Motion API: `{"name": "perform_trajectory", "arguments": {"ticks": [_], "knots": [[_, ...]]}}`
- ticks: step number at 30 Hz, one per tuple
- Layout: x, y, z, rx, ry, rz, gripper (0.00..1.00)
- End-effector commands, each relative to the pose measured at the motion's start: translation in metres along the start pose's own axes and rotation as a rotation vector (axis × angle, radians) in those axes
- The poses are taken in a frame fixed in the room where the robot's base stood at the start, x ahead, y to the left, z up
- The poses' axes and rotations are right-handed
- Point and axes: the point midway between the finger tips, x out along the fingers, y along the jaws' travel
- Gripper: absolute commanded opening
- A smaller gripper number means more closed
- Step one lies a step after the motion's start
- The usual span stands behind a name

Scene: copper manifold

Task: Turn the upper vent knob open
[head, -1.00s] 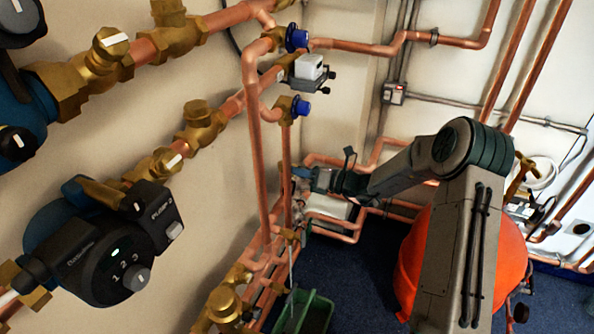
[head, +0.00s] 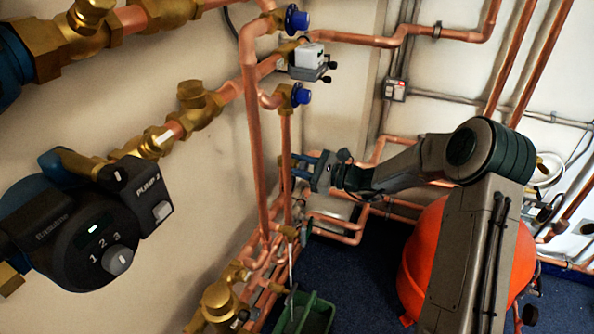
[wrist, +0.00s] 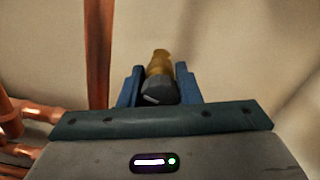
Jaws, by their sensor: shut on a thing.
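A dark round knob (wrist: 158,94) with a pale mark line shows in the wrist view, in front of a brass fitting (wrist: 160,62) on the cream wall. My gripper (wrist: 159,80) has its two blue fingers on either side of this knob and is shut on it.
Vertical copper pipes (head: 250,130) stand just left of my gripper. Blue-capped valves (head: 300,94) sit above it. Pump 2 (head: 90,240) is at the left. An orange vessel (head: 420,250) and a green crate (head: 318,308) stand below on the dark floor.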

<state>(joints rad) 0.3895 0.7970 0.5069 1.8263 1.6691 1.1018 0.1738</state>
Motion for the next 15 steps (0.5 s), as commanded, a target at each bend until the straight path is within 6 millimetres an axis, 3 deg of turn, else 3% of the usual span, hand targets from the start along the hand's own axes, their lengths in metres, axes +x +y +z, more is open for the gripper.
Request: {"name": "perform_trajectory", "arguments": {"ticks": [15], "knots": [[-0.0010,0.0008,-0.0060,-0.483,0.003,-0.003,0.08]]}}
